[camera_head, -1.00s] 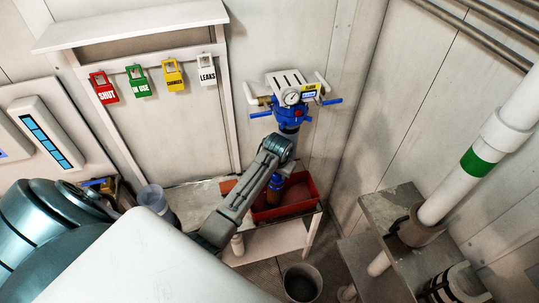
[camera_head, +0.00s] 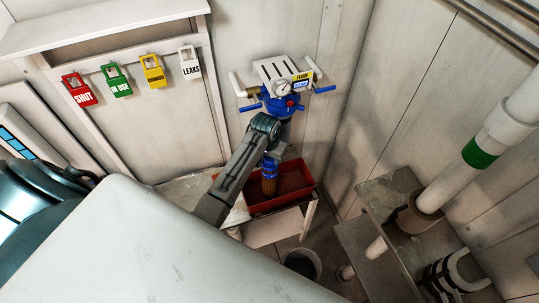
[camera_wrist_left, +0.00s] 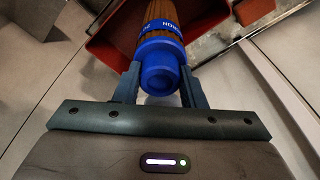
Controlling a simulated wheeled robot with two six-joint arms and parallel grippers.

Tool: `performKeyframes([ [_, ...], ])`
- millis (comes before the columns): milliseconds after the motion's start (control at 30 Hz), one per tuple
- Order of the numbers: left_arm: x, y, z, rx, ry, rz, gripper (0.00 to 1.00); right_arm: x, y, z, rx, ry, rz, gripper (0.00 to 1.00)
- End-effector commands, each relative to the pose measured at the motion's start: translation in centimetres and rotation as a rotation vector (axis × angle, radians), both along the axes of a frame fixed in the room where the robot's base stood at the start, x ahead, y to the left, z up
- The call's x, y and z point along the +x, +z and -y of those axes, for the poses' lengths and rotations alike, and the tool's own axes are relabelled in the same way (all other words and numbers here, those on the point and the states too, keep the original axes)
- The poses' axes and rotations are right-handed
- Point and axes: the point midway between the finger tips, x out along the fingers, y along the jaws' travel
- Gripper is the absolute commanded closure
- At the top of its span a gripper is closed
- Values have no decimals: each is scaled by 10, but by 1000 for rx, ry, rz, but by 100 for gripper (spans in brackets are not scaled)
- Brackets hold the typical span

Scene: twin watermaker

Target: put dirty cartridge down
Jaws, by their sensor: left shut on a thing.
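The dirty cartridge (camera_head: 269,184) is brown with a blue end. My left gripper (camera_head: 270,163) is shut on its blue end and holds it roughly upright in front of the wall unit. In the left wrist view the blue end cap (camera_wrist_left: 160,70) sits between the two fingers (camera_wrist_left: 160,88), and the brown body runs away from me. The red tray (camera_head: 312,192) is below and around the cartridge in the picture. I cannot tell whether the cartridge's lower end touches the tray floor. My right gripper is not in view.
The tray stands on a pale bench (camera_head: 272,230) below a blue-and-white filter unit (camera_head: 284,92) with a gauge. A bucket (camera_head: 301,264) is on the floor. Pipes and a grey step (camera_head: 395,205) are at right. Coloured tags (camera_head: 152,68) hang on the wall.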

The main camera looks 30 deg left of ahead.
Motion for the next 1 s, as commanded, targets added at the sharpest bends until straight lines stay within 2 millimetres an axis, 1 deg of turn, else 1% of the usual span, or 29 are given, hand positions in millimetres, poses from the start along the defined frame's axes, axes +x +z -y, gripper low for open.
performKeyframes([
  [33,0,-1,-1,1,0,1,87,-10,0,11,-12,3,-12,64],
  [100,1,-3,-1,1,0,1,87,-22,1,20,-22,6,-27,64],
  [167,0,-5,-1,1,0,1,87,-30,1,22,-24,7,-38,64],
  [200,0,-5,-1,1,0,0,55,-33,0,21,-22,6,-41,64],
  [267,0,-5,-1,1,0,0,44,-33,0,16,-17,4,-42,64],
  [300,0,-5,-1,1,0,0,41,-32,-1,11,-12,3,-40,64],
  [400,0,-5,-1,1,0,0,41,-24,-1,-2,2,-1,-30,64],
  [500,0,-5,-1,1,0,0,41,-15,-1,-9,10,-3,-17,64],
  [567,0,-4,-1,1,0,1,41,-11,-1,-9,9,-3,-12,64],
  [667,1,3,-1,1,0,3,41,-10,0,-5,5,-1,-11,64],
  [700,0,5,-1,1,0,3,41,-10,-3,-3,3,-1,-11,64],
  [767,-1,12,-1,2,0,4,41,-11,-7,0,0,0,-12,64],
  [1000,-7,52,0,2,0,5,41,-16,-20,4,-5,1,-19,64],
])
